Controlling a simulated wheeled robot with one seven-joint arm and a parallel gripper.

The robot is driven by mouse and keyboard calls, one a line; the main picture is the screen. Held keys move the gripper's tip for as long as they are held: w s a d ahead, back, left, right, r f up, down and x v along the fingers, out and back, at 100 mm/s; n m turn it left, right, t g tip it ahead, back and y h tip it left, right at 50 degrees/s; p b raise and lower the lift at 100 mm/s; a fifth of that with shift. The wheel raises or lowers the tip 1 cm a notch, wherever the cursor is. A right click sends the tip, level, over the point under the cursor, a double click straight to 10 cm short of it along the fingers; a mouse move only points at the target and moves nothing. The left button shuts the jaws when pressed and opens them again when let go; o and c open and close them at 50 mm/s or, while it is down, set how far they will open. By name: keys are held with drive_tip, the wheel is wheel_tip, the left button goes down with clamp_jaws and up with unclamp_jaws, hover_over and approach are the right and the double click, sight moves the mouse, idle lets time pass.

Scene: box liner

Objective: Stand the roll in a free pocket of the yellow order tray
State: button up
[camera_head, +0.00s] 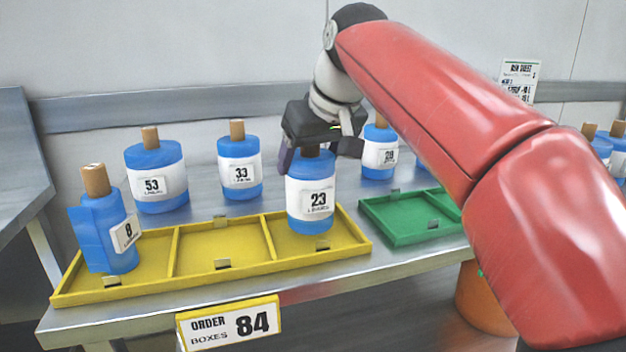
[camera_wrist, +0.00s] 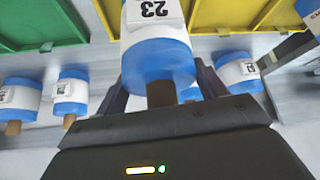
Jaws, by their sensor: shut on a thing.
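My gripper (camera_head: 318,150) is shut on the top of a blue roll (camera_head: 311,218) with a white band labelled 23. The roll is upright, over the right pocket of the yellow order tray (camera_head: 219,281); I cannot tell whether its base touches the tray floor. In the wrist view the held roll (camera_wrist: 158,62) hangs between the fingers, its brown core toward the palm. A blue roll labelled 8 (camera_head: 122,262) stands slightly tilted in the left pocket. The middle pocket is empty.
Rolls labelled 53 (camera_head: 155,200), 33 (camera_head: 240,188) and 28 (camera_head: 378,170) stand behind the trays. A green tray (camera_head: 396,232) is to the right, partly behind my arm. An order sign (camera_head: 229,322) hangs at the table's front edge.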

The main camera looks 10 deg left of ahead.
drive_tip(key=shift+f+b, duration=0.6)
drive_tip(key=shift+f, duration=0.5)
drive_tip(key=shift+f, duration=0.15)
drive_tip(key=o, duration=1.8)
drive_tip(key=shift+o, duration=0.2)
drive_tip(key=shift+d+r, duration=0.1)
drive_tip(key=shift+r, duration=0.45)
drive_tip(key=p+v, duration=0.3)
drive_tip(key=v, duration=0.8)
drive_tip(key=shift+s+r, duration=0.1)
